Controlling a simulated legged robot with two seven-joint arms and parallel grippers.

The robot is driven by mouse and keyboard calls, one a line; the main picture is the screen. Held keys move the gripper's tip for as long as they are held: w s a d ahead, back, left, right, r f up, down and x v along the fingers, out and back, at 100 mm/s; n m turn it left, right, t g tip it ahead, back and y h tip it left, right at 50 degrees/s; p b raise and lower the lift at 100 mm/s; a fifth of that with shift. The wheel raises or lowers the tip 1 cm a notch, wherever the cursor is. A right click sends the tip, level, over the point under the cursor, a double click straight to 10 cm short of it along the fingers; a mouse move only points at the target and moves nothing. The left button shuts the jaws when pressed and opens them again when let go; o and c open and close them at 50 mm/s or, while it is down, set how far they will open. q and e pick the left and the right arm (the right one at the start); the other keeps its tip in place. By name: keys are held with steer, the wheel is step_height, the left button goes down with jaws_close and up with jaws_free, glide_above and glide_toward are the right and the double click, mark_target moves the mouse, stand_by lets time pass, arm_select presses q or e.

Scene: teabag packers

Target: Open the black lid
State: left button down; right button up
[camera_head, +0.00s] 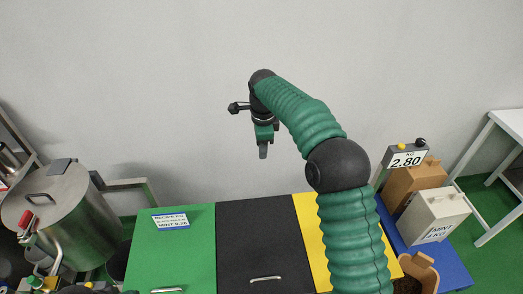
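The black lid (262,240) lies flat and closed between a green lid (190,252) and a yellow lid (312,240). Its silver handle (265,279) is at its near edge, low in the view. My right arm rises from the bottom right and bends to the left. My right gripper (263,151) hangs pointing down, above and beyond the far edge of the black lid, in front of the wall. It touches nothing, and its fingers look too small and overlapped to tell their opening. My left gripper is not clearly visible.
A steel pot (65,215) with a handled top stands at the left. A scale display (405,157) reads 2.80 at the right, by cardboard boxes (412,180) and a mint box (434,215) on a blue surface. A white table (510,123) stands far right. A recipe card (171,221) lies on the green lid.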

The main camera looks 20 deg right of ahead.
step_height(320, 180, up, 14)
steer(key=s+p, duration=0.1)
steer(key=s, duration=0.1)
steer(key=shift+a+r, duration=0.25)
steer(key=shift+a, duration=0.1)
steer(key=shift+s, duration=0.1)
